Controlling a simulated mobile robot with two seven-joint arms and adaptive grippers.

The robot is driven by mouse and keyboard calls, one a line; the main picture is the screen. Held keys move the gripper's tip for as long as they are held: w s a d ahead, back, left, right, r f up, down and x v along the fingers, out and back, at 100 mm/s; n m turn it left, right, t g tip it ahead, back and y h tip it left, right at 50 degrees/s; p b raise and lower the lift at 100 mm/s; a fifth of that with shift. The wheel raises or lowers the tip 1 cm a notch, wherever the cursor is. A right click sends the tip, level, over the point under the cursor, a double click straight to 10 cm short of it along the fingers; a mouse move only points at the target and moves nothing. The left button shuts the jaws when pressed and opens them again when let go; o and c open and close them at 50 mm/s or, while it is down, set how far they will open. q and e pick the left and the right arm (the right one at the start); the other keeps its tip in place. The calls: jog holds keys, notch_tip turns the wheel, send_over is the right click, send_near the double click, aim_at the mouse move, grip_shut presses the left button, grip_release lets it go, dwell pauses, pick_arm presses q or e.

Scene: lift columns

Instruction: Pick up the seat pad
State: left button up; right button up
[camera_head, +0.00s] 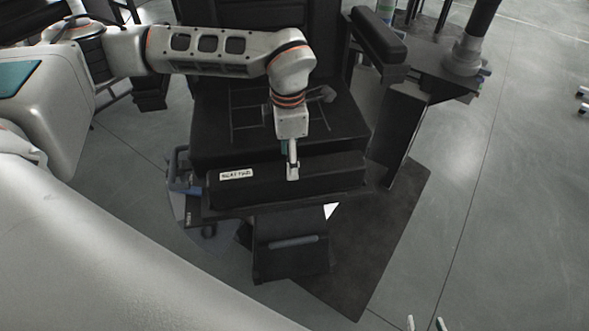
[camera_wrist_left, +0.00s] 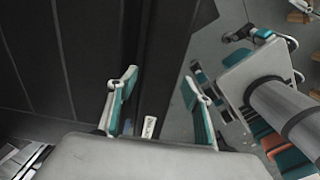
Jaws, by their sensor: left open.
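The seat pad (camera_head: 325,180) appears to be the long black block with a white label along the front of a dark seat; the label is too blurred to read surely. My left gripper (camera_head: 292,172) points down over the pad, right of its label. In the left wrist view its two teal-and-grey fingers (camera_wrist_left: 160,100) stand apart, with dark surfaces and the white label between them. I cannot tell whether they touch the pad. Two fingertips of my right gripper (camera_head: 425,323) show at the bottom edge of the head view, apart and empty, away from the pad.
The black seat (camera_head: 215,140) lies behind the pad, with a backrest above it. A black armrest (camera_head: 380,38) and a dark upright (camera_head: 403,125) stand to the right. A dark mat (camera_head: 375,245) lies on the grey floor.

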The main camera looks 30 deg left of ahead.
pick_arm(q)
jog(key=shift+s+f, duration=0.2)
jog(key=shift+f, duration=1.05)
notch_tip(320, 180, down, 5)
jog(key=shift+a, duration=0.15)
jog(key=shift+c, duration=0.4)
jog(key=shift+r, duration=0.1)
jog(key=c, duration=0.8)
